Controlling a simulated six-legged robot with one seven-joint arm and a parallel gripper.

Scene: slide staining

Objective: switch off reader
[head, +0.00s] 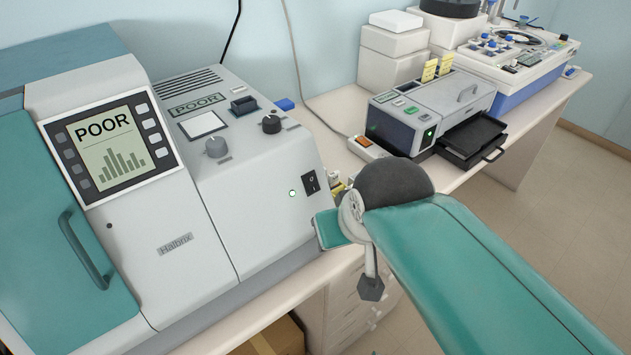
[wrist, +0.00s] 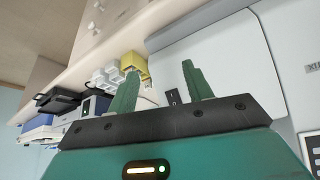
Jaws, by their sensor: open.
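The reader (head: 190,215) is a large grey and teal machine on the bench at the left of the head view. Its screen (head: 110,145) reads POOR above a bar chart. A black rocker switch (head: 311,182) sits low on the front face at its right end, beside a small pale round lamp (head: 292,193). In the wrist view the switch (wrist: 172,97) shows between the two green fingers of my gripper (wrist: 160,69), nearer the right finger. The gripper is open and empty. Whether a finger touches the panel cannot be told. My arm hides the fingers in the head view.
A smaller grey device (head: 430,105) with an open black tray (head: 472,138) stands right of the reader. A red-switched box (head: 366,147) lies between them. Small yellow and white items (wrist: 133,66) sit beside the fingers in the wrist view. The floor at right is clear.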

